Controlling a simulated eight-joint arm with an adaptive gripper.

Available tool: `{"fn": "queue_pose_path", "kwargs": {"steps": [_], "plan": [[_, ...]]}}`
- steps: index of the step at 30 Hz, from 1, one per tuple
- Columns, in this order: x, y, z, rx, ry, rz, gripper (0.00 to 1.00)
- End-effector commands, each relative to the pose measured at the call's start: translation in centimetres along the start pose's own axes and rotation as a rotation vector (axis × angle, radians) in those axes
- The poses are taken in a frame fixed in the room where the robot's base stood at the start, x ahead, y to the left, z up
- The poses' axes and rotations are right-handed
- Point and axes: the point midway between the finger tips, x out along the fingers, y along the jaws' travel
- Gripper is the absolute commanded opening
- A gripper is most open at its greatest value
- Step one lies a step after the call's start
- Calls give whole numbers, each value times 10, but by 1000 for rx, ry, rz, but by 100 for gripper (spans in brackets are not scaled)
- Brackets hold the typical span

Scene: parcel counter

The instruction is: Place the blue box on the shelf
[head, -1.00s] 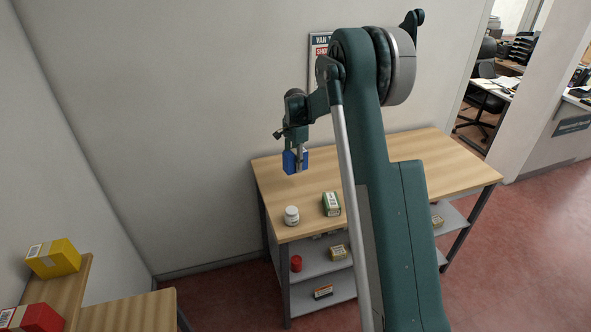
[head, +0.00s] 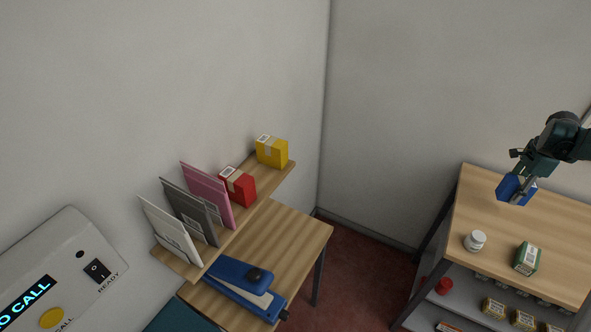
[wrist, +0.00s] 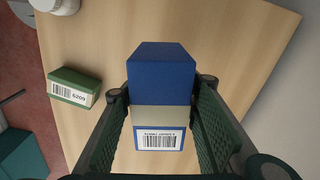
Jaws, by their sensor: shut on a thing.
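The blue box (head: 511,189) is held by my gripper (head: 521,186) above the wooden counter at the right of the head view. In the wrist view, the blue box (wrist: 160,75) sits between both fingers, with a beige band and a barcode label facing the camera. My gripper (wrist: 160,112) is shut on it. A wooden wall shelf (head: 274,184) is at the left of the head view. On it are a yellow box (head: 272,152), a red box (head: 238,187) and several upright envelopes (head: 207,195).
The counter (head: 500,232) bears a white jar (head: 475,240) and a green box (head: 527,258); goods stand on its lower shelves. A lower table (head: 307,231) under the wall shelf holds a blue stapler (head: 245,285). A call panel (head: 75,262) is at the far left.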

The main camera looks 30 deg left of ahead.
Motion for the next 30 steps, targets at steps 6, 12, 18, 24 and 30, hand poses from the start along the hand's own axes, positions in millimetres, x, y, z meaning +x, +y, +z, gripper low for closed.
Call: {"fn": "queue_pose_path", "kwargs": {"steps": [6, 12, 18, 24, 30], "plan": [[-16, 0, 0, 0, 0, 0, 15], [-57, 0, 0, 0, 0, 0, 15], [-119, 0, 0, 0, 0, 0, 15], [-174, 0, 0, 0, 0, 0, 15], [-212, 0, 0, 0, 0, 0, 15]]}}
